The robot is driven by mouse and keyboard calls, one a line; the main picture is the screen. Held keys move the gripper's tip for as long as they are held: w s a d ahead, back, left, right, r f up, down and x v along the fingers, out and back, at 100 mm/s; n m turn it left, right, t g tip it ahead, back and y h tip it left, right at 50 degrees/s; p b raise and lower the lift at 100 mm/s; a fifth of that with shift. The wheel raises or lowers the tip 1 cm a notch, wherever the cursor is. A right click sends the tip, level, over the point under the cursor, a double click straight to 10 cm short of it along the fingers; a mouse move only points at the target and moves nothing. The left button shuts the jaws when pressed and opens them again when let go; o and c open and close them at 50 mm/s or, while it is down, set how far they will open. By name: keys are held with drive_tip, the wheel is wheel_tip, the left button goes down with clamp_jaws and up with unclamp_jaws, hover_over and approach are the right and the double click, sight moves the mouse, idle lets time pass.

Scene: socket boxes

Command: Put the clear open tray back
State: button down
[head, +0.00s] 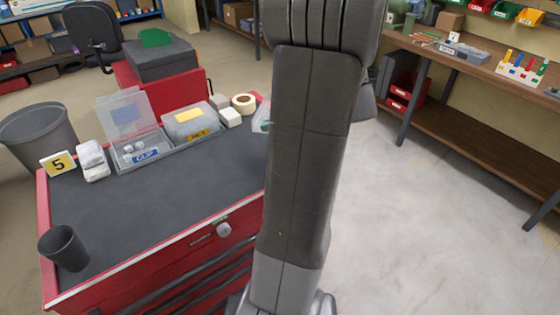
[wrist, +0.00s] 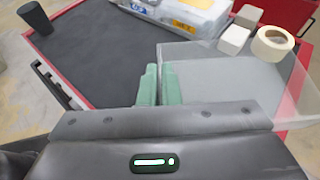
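A clear open tray (wrist: 235,80) shows in the wrist view, to the right of the green fingertips. My gripper (wrist: 157,84) has its fingers close together on the tray's left wall and holds the tray near the cart top. In the head view only a small part of the tray (head: 259,122) shows; my arm hides the rest and most of the gripper. A clear box with a raised lid and a blue CLIP label (head: 145,155) stands on the red cart (head: 160,215). A closed clear box with a yellow label (head: 190,122) stands beside it.
White blocks (head: 230,116) and a tape roll (head: 244,103) lie at the cart's back. A dark cup (head: 64,248), a number 5 sign (head: 58,164) and a white item (head: 93,160) stand at the left. The middle of the cart top is clear. A workbench (head: 470,70) stands at right.

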drive_tip(key=shift+n+g, duration=0.3)
drive_tip(key=shift+g, duration=0.2)
drive_tip(key=f, duration=0.3)
drive_tip(key=s+f+b, duration=0.1)
drive_tip(key=f, duration=0.6)
drive_tip(key=shift+s+d+f, duration=0.2)
drive_tip(key=shift+s+d, duration=0.05)
drive_tip(key=shift+d, duration=0.15)
drive_tip(key=shift+r, duration=0.1)
drive_tip(key=c, duration=2.1)
unclamp_jaws()
drive_tip(key=shift+f, duration=0.2)
drive_tip(key=o, duration=0.5)
drive_tip(key=shift+c, duration=0.2)
drive_tip(key=shift+r, duration=0.1)
drive_tip(key=v, duration=1.2)
